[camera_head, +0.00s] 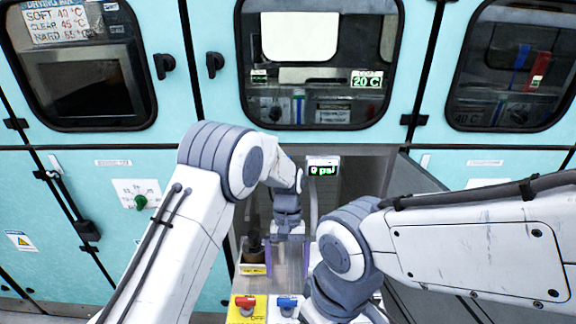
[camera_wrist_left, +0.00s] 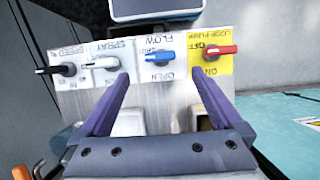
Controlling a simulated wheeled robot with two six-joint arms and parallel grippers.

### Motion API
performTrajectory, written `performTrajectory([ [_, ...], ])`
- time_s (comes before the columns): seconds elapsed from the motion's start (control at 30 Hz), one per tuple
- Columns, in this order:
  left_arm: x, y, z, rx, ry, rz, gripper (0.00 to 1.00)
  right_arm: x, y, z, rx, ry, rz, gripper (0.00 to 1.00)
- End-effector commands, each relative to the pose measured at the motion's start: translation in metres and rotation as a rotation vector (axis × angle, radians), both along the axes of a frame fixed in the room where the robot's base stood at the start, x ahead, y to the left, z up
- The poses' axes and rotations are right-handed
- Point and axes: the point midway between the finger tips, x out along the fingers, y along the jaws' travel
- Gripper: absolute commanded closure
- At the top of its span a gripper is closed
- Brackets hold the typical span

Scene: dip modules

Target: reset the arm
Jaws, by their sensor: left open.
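My left gripper (camera_head: 287,258) is open and empty in the head view, with its two purple fingers apart inside an open cabinet bay. In the left wrist view, the open gripper (camera_wrist_left: 161,84) faces a pale control panel (camera_wrist_left: 145,95), and nothing is between its fingers. The panel carries a red handle (camera_wrist_left: 220,51) on a yellow label, a blue handle (camera_wrist_left: 158,54), a white handle (camera_wrist_left: 101,63) and a black handle (camera_wrist_left: 55,70). The red handle (camera_head: 245,301) and blue handle (camera_head: 287,301) also show in the head view. My right arm reaches in from the right; its gripper is hidden.
Turquoise cabinets (camera_head: 217,100) with dark windows stand behind. A display (camera_head: 322,168) reading 0 psi is in the bay behind the left gripper. A grey open door (camera_head: 425,185) is at the right of the bay.

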Motion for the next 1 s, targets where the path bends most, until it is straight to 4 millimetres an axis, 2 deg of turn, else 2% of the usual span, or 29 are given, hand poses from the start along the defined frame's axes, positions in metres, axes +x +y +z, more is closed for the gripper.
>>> performTrajectory([
  [0.3, -0.024, 0.001, -0.054, 0.002, 0.005, 0.001, 0.00, 0.000, 0.000, 0.006, 0.000, 0.000, 0.000, 0.00],
  [0.5, -0.032, 0.001, -0.075, 0.001, 0.003, 0.001, 0.00, 0.000, 0.000, 0.008, 0.000, 0.000, 0.000, 0.00],
  [1.0, -0.032, 0.001, -0.077, 0.000, 0.000, 0.041, 0.00, 0.000, 0.000, 0.007, 0.000, 0.000, 0.000, 0.00],
])
